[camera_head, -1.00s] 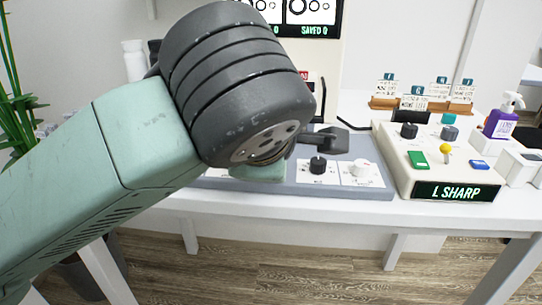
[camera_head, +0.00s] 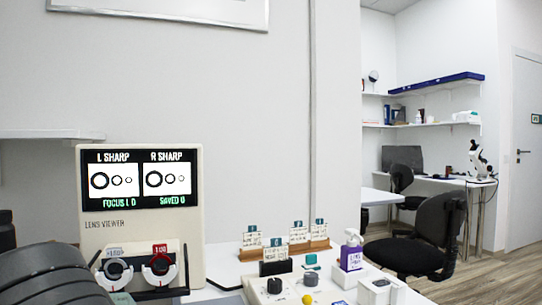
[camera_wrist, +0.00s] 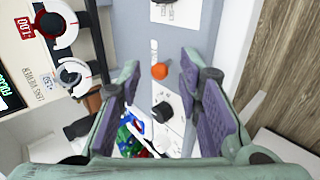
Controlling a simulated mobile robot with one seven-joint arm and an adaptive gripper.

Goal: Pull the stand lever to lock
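In the wrist view, an orange round knob (camera_wrist: 159,71) stands on the grey base (camera_wrist: 205,30) of the lens viewer. It may be the end of the stand lever; its shaft is hard to make out. My gripper (camera_wrist: 160,82) is open, its two dark pads spread wide, and nothing is held. The orange knob shows between the fingertips, and I cannot tell how far below them it is. A black knob (camera_wrist: 162,111) on a white panel shows between the pads, nearer the palm. The head view does not show the gripper or the orange knob.
The lens viewer (camera_head: 103,235) stands at left, its screen reading L SHARP and R SHARP. A red-labelled dial (camera_wrist: 57,25) is left of my gripper. A purple bottle (camera_head: 351,252) and card holders (camera_head: 250,254) stand to the right. An office chair (camera_head: 440,232) is farther back.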

